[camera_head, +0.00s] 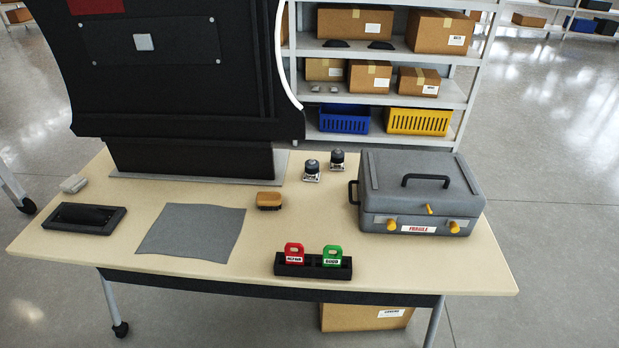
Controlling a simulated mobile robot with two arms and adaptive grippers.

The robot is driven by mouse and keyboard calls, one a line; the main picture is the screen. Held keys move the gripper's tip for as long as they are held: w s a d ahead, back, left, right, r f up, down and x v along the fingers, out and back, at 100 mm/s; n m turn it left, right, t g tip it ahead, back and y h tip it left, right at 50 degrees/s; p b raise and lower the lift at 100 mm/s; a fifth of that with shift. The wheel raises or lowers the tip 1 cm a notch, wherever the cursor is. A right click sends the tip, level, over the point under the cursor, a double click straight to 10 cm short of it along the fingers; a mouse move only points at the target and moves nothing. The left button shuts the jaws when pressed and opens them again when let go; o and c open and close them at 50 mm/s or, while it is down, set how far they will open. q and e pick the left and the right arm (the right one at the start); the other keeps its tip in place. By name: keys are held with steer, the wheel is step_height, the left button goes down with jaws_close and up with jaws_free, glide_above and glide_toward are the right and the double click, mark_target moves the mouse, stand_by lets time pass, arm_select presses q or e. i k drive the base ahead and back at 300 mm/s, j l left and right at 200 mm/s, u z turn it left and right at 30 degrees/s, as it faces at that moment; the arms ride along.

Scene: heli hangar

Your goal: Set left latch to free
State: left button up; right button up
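A grey case (416,192) with a black handle on its closed lid stands at the right of the table. On its front, the left latch (392,225) is a small yellow-orange piece, slanting down to the left. The right latch (454,227) is a similar yellow-orange piece on the right of the front. A smaller yellow piece (430,209) sticks out between them near the lid seam. A white label with red letters, seeming to read FRAGILE, is between the latches. Neither of my grippers is in view.
A black holder (312,268) with a red tag and a green tag stands at the front edge. A grey cloth (193,231), a black tray (85,218), a brown block (269,200) and two dark-topped devices lie on the table (400,267). A large black panel stands behind.

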mark_target(391, 224)
steer(key=i+j+z, duration=0.2)
steer(key=z, duration=0.15)
steer(key=i+j+z, duration=0.1)
steer(key=j+z, duration=0.25)
steer(key=i+j+z, duration=0.1)
steer(key=j+z, duration=0.25)
steer(key=j, duration=0.1)
